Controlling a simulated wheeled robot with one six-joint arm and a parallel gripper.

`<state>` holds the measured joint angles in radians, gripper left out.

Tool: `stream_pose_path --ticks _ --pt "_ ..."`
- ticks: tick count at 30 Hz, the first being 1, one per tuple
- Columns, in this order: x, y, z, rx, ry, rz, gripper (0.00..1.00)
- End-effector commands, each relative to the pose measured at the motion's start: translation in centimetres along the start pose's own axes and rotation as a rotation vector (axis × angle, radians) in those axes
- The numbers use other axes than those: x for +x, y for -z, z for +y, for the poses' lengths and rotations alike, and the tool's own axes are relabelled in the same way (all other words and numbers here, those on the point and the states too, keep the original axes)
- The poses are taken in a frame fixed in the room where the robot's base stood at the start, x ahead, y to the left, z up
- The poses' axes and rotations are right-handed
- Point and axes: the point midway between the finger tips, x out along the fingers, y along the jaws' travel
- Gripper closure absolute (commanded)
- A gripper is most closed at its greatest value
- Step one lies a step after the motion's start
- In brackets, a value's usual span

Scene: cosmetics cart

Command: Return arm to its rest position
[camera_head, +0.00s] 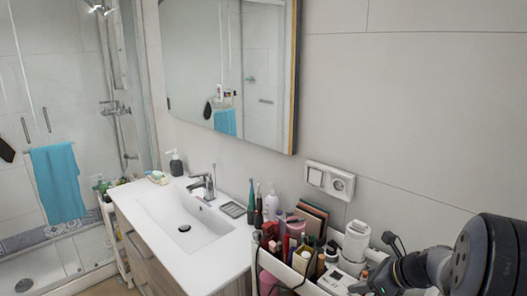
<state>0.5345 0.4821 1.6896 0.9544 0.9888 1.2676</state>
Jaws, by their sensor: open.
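My arm (480,258) comes in from the lower right corner, with its dark and grey joints reaching left over the cart. My gripper (366,285) is small and dark at the end of the arm, beside the right part of the cart, near the bottom edge. It is open, and I see nothing held in it. Its fingertips are too small to make out clearly against the items behind.
A white cosmetics cart (307,287) full of bottles and boxes stands below the wall socket (338,184). A white sink (190,224) with a tap is to its left. A blue towel (57,183) hangs in the shower.

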Motion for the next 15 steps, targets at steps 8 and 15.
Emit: stream_pose_path --ticks 8,15 --pt "0.6 0.6 0.0 0.001 0.000 0.000 0.51" --pt "-2.8 0.6 -0.1 -0.001 0.005 -0.001 0.51"
